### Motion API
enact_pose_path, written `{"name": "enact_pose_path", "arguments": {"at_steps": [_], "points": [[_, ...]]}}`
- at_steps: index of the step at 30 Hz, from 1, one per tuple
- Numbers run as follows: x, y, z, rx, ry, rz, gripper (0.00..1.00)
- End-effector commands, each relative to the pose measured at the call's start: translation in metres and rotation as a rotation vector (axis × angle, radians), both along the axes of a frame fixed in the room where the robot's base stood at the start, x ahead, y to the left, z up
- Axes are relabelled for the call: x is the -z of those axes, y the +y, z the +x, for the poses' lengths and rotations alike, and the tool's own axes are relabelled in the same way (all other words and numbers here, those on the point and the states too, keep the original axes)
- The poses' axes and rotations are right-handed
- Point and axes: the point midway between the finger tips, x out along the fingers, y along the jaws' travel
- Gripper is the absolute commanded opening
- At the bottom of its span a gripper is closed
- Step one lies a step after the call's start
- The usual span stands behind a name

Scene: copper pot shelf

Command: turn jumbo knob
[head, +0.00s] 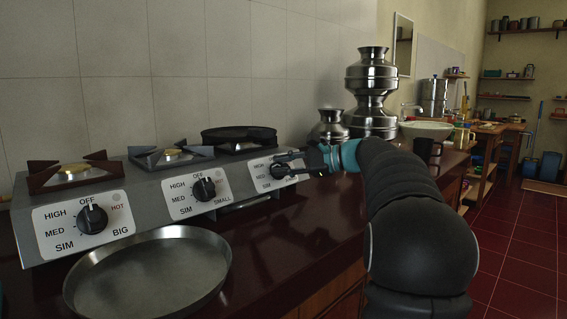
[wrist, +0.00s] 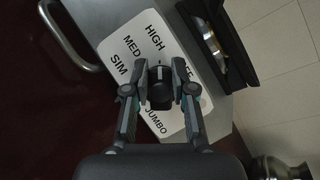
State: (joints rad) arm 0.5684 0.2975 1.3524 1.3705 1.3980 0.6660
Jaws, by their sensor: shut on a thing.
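The jumbo knob (wrist: 160,88) is black and round, on a white label plate (wrist: 186,64) reading HIGH, MED, SIM and JUMBO in the wrist view. My gripper (wrist: 160,92) has its two fingers on either side of the knob and is shut on it. In the head view my gripper (head: 291,163) reaches the rightmost panel of the grey stove (head: 150,203) from the right. There the fingers partly cover the jumbo knob (head: 279,171). The exact pointer angle of the knob is hard to tell.
Two other knobs, BIG (head: 92,219) and SMALL (head: 204,189), sit to the left. A round metal pan (head: 150,280) lies on the dark red counter in front. Steel pots (head: 371,90) stand behind my arm. A metal handle (wrist: 70,45) juts out near the jumbo panel.

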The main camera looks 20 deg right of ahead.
Motion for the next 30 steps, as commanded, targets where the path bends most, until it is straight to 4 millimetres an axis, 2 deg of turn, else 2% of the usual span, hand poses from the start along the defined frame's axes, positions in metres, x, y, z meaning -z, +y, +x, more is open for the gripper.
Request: {"name": "enact_pose_path", "arguments": {"at_steps": [15,16,18,19,30], "points": [[0.0004,-0.0003,0.0001,-0.009,-0.007,-0.017,0.0],[0.0004,-0.0003,0.0001,-0.009,-0.007,-0.017,0.27],[0.0004,-0.0003,0.0001,-0.009,-0.007,-0.017,0.45],[0.0003,-0.0002,0.0001,-0.009,-0.007,-0.017,0.5],[-0.0006,-0.0028,-0.002,-0.009,-0.007,-0.017,0.5]]}}
